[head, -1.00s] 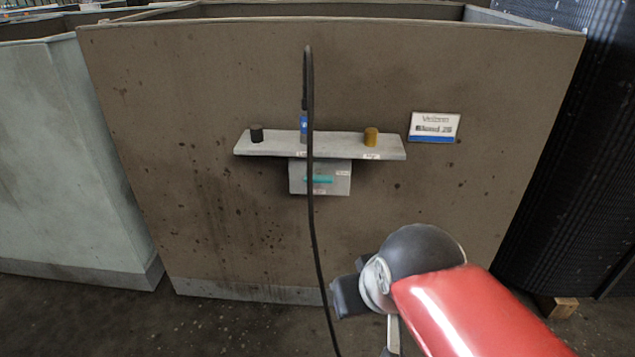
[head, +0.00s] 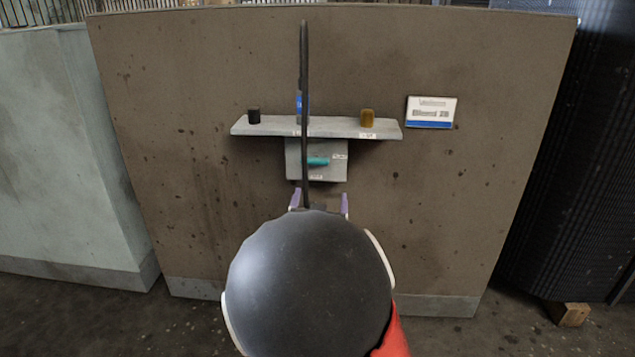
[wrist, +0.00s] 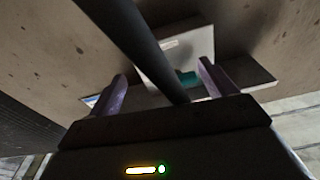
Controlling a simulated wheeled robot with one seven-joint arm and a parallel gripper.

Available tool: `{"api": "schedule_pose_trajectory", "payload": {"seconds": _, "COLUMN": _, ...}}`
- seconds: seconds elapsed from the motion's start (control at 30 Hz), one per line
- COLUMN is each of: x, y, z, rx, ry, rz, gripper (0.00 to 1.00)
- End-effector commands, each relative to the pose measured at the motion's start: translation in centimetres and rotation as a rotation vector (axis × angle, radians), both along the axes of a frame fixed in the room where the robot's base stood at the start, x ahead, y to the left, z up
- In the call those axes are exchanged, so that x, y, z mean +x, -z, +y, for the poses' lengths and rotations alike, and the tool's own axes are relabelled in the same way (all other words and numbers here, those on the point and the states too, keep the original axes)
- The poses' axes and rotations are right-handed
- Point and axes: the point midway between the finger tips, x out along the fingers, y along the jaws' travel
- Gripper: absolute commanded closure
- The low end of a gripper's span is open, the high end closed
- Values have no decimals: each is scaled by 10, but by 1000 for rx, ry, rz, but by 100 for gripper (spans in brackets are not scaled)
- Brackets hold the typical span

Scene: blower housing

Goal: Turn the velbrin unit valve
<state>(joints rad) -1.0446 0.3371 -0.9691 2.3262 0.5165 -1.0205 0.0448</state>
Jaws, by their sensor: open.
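The valve has a teal handle (head: 318,161) on a grey box (head: 326,173) under a shelf on the brown housing. The handle lies roughly level in the head view. In the wrist view the teal handle (wrist: 188,78) shows beyond the fingers, near the right one, partly hidden by a dark cable. My gripper (head: 319,201) is open, its two purple fingers pointing at the wall just below the box. It is apart from the handle. The fingers also show in the wrist view (wrist: 162,85), with nothing clearly held between them.
A dark cable (head: 304,90) hangs in front of the shelf and box and crosses the wrist view (wrist: 130,35).

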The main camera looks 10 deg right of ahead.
Motion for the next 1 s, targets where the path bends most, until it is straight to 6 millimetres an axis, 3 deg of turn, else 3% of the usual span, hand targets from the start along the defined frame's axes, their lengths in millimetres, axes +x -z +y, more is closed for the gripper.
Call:
{"api": "schedule_pose_trajectory", "payload": {"seconds": 0.1, "x": -3, "y": -16, "z": 17, "rx": -112, "ry": 13, "rz": -150, "gripper": 16}}
{"api": "schedule_pose_trajectory", "payload": {"seconds": 0.23, "x": -6, "y": -31, "z": 24, "rx": -159, "ry": 19, "rz": -229, "gripper": 16}}
{"api": "schedule_pose_trajectory", "payload": {"seconds": 0.37, "x": 4, "y": -38, "z": 21, "rx": -166, "ry": 23, "rz": -241, "gripper": 16}}
{"api": "schedule_pose_trajectory", "payload": {"seconds": 0.7, "x": 50, "y": -57, "z": 5, "rx": -164, "ry": 22, "rz": -238, "gripper": 16}}
{"api": "schedule_pose_trajectory", "payload": {"seconds": 1.0, "x": 61, "y": -62, "z": 2, "rx": -163, "ry": 20, "rz": -234, "gripper": 16}}
